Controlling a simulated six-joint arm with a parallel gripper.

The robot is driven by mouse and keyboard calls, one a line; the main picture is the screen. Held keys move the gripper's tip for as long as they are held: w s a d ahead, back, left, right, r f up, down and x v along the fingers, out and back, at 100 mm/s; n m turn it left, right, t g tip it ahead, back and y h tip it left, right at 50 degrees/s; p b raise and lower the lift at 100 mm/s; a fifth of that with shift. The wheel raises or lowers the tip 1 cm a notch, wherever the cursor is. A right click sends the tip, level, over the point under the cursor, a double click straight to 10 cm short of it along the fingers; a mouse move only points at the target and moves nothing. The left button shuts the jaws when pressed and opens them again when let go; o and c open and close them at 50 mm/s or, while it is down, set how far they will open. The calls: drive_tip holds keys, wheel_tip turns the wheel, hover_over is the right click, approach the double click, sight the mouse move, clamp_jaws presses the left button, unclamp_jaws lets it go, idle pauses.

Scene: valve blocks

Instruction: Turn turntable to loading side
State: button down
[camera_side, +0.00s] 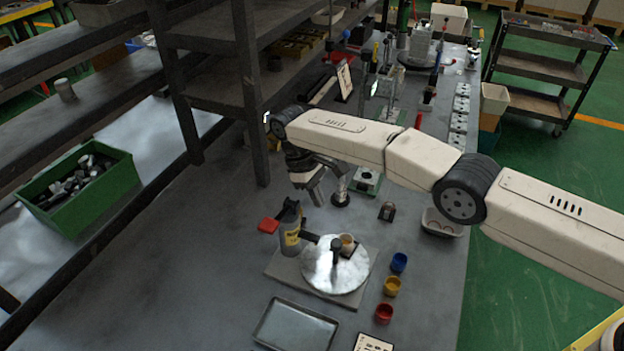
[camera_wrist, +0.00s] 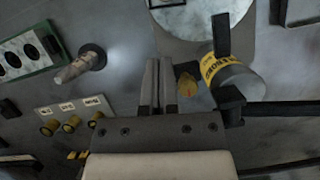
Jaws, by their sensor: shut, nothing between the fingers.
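The turntable (camera_side: 322,277) is a round, shiny metal disc on a square grey base plate on the bench. A dark upright post and a small tan cup (camera_side: 347,242) stand on or over its far half. Its disc also shows at the top of the wrist view (camera_wrist: 190,18). My gripper (camera_side: 319,199) is above the bench, beyond the turntable and apart from it. In the wrist view its fingers (camera_wrist: 158,72) are together with nothing between them. I cannot tell which side is the loading side.
A can with a yellow label (camera_side: 290,236) stands left of the disc, close to my gripper in the wrist view (camera_wrist: 222,70). Blue (camera_side: 399,262), yellow (camera_side: 392,286) and red (camera_side: 384,313) cups stand to the right. An empty tray (camera_side: 296,328) lies in front.

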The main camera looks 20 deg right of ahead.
sight(334, 237)
drive_tip(key=shift+x, duration=4.6)
drive_tip(key=shift+d, duration=0.1)
drive_tip(key=shift+s+d+m+y, duration=0.25)
drive_tip(key=shift+d+m, duration=0.4)
drive_tip(key=shift+m, duration=0.45)
drive_tip(key=shift+s+d+m+g+y, duration=0.35)
drive_tip(key=shift+d+m+y, duration=0.25)
drive_tip(key=shift+m, duration=0.7)
drive_tip(key=shift+r, duration=0.1)
drive_tip(key=v, duration=0.9)
drive_tip(key=shift+a+r, duration=0.25)
drive_tip(key=shift+r, duration=0.15)
drive_tip(key=shift+r, duration=0.1)
